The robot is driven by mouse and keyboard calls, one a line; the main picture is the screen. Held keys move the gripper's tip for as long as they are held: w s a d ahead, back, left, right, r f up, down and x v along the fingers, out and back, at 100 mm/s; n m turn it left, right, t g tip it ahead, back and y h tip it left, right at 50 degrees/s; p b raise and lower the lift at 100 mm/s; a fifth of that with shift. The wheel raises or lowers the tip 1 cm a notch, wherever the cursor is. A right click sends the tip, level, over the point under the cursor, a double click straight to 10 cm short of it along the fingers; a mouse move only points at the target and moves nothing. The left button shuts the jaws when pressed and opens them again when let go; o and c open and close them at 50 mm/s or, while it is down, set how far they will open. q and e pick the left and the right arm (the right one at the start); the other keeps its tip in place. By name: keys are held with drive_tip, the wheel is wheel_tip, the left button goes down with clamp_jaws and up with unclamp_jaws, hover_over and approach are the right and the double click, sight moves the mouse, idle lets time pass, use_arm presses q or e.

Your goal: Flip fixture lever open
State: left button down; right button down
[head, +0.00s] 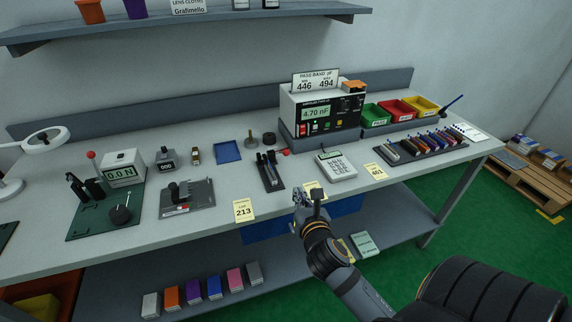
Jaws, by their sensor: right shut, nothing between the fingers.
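A narrow dark fixture (270,178) with upright black parts stands on the grey bench, left of the meter. A small red-tipped lever (283,151) shows at its upper right; I cannot tell whether it is open or closed. My right gripper (308,194) is shut and empty at the bench's front edge, to the right of and nearer than the fixture, apart from it. It partly covers a yellow card (312,187). My left gripper is not in view.
The capacitance meter (320,112) reads 4.70 nF. A yellow card marked 213 (244,210) and a dark plate with a black handle (187,197) lie to the left. Colored bins (400,109) stand back right.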

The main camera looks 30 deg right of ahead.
drive_tip(key=shift+r+n, duration=0.25)
drive_tip(key=shift+n, duration=0.05)
drive_tip(key=shift+w, duration=0.1)
drive_tip(key=p+x, duration=0.1)
drive_tip(key=x, duration=0.8)
drive_tip(key=shift+w, duration=0.15)
drive_tip(key=shift+w+d+r+p, duration=0.2)
drive_tip(key=shift+w+d+r, duration=0.15)
drive_tip(key=shift+w, duration=0.25)
drive_tip(key=shift+w+d+r+p, duration=0.2)
drive_tip(key=shift+w+r, duration=0.15)
drive_tip(key=shift+w, duration=0.2)
drive_tip(key=shift+w+d+r, duration=0.3)
drive_tip(key=shift+w, duration=0.3)
